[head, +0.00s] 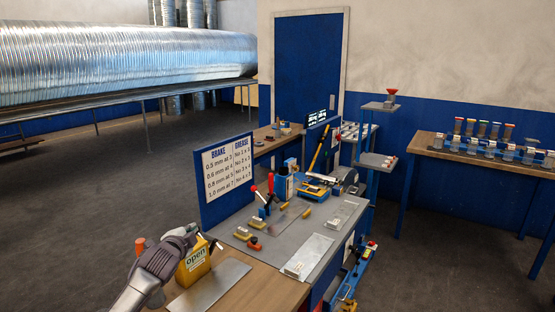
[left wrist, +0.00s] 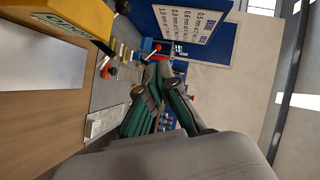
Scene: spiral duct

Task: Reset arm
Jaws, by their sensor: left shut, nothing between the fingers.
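My left arm comes in from the lower left in the head view, with its left gripper (head: 190,232) above the near end of the bench, beside a yellow box marked "open" (head: 195,264). In the left wrist view the two green-padded fingers of the left gripper (left wrist: 157,62) are together with nothing between them. The yellow box shows at the top left of that view (left wrist: 75,16), apart from the fingers. My right gripper is not in view.
A grey sheet (head: 212,287) lies on the wooden bench. A blue sign (head: 226,178) stands behind it. Tools and small parts crowd the grey worktop (head: 235,226). A side table (head: 480,158) holds jars at right. Open floor (head: 90,190) lies left.

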